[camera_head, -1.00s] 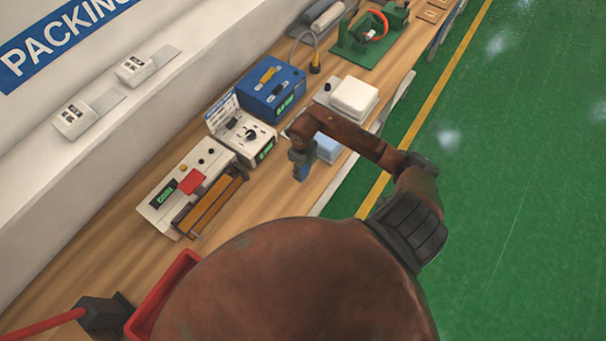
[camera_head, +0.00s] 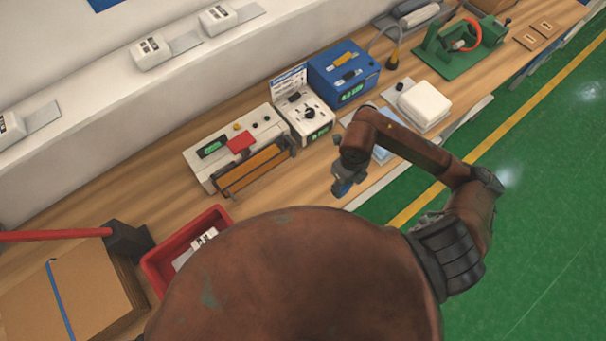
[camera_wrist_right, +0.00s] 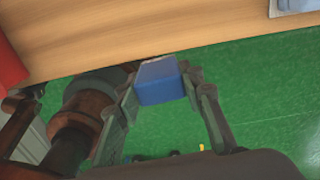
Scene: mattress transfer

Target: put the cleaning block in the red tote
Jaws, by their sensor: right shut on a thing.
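The cleaning block (camera_wrist_right: 160,84) is blue with a pale top edge. In the right wrist view it sits between the two fingers of my right gripper (camera_wrist_right: 160,90), which is shut on it. In the head view my right gripper (camera_head: 347,178) points down near the bench's front edge, with a bit of blue at its tip. The red tote (camera_head: 158,268) stands on the bench, left of and apart from the gripper, with white items inside. My own brown body hides its near part. A red edge, probably the tote, shows in the wrist view (camera_wrist_right: 10,68). My left gripper is not visible.
A sealer (camera_head: 205,170) with a brown bar stands between tote and instruments. Behind are a white meter (camera_head: 310,120), blue box (camera_head: 340,75) and white pad stack (camera_head: 424,103). A cardboard stack (camera_head: 85,290) and red-handled dark tool (camera_head: 128,240) lie left of the tote.

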